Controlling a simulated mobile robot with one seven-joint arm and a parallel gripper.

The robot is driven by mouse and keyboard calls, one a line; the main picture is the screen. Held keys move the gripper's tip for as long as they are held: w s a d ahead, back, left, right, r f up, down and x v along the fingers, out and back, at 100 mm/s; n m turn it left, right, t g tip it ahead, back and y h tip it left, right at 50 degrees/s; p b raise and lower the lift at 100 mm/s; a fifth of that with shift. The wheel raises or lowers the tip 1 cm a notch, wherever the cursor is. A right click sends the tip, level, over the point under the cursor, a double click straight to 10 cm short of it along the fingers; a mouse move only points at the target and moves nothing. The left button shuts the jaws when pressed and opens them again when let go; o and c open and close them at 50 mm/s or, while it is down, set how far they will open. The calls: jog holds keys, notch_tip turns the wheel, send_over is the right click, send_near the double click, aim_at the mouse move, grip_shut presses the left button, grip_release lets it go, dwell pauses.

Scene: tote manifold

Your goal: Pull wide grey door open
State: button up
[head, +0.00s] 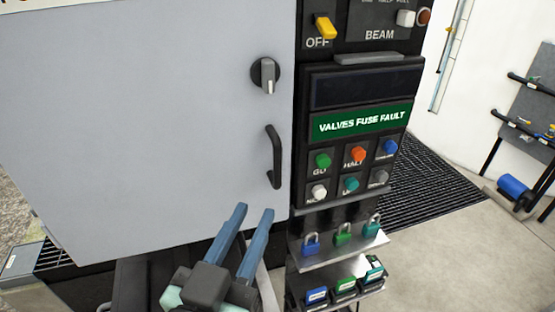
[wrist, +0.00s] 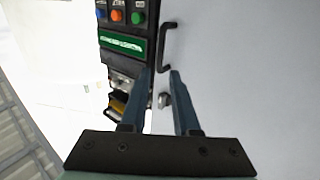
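The wide grey door (head: 150,120) fills the left of the head view and looks closed. Its black bar handle (head: 274,157) is upright near the door's right edge, with a round rotary knob (head: 265,75) above it. In the wrist view the door (wrist: 240,70) is on the right, with the handle (wrist: 164,47) beyond the fingers and the knob (wrist: 163,100) between them. My gripper (head: 254,211) has two blue fingers, open and empty, below the handle and apart from it. The fingers also show in the wrist view (wrist: 162,72).
A black control panel (head: 357,130) with a green sign and several coloured buttons stands right of the door. Below it, a shelf (head: 340,253) holds several padlocks. Grating (head: 420,185) and open floor lie to the right, with a blue cylinder (head: 514,188) farther off.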

aim_at(276, 168)
jog(key=b+x, duration=0.3)
jog(key=x, duration=0.9)
jog(key=shift+w, duration=0.15)
jog(key=shift+c, duration=0.2)
grip_shut()
dwell(1.1)
